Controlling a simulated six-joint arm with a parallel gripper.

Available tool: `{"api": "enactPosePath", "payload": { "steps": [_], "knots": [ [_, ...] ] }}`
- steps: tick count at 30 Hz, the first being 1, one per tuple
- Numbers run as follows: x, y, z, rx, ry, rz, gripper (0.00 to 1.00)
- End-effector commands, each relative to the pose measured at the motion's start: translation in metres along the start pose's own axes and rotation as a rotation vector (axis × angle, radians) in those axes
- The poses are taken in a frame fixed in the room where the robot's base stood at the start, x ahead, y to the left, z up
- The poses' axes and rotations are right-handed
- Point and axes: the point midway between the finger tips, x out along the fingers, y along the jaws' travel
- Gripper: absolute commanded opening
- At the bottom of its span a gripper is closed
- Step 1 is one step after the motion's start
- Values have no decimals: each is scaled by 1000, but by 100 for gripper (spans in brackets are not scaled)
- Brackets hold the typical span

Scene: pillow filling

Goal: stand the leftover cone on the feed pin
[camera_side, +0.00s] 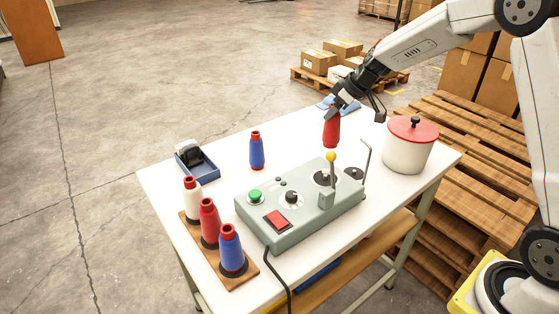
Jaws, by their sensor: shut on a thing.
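My gripper (336,108) is shut on a red cone (331,131) and holds it roughly upright above the far end of the grey machine (265,213). The cone appears clear of the machine, just above a yellow-knobbed lever (331,157) in the picture. A dark round plate (319,179) sits on the machine top by the lever, and a black disc (353,174) lies beyond it beside a bent wire post (367,155). I cannot make out the feed pin for certain. A blue cone (257,152) stands alone on the table.
A wooden rack (241,276) holds white (193,200), red (209,222) and blue (230,248) cones. A blue tray (203,168) holds a dark and pale item. A red-lidded white pot (405,155) stands right of the wire post.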

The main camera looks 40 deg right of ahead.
Motion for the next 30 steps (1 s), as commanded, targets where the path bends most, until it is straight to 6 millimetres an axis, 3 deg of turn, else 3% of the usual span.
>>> {"api": "enactPosePath", "payload": {
  "steps": [6, 12, 30],
  "knots": [
    [-7, 29, 47, 7, 2, 1, 0],
    [-12, 42, 74, 6, 7, 4, 0],
    [-4, 44, 85, 4, 9, 4, 0]
  ]
}}
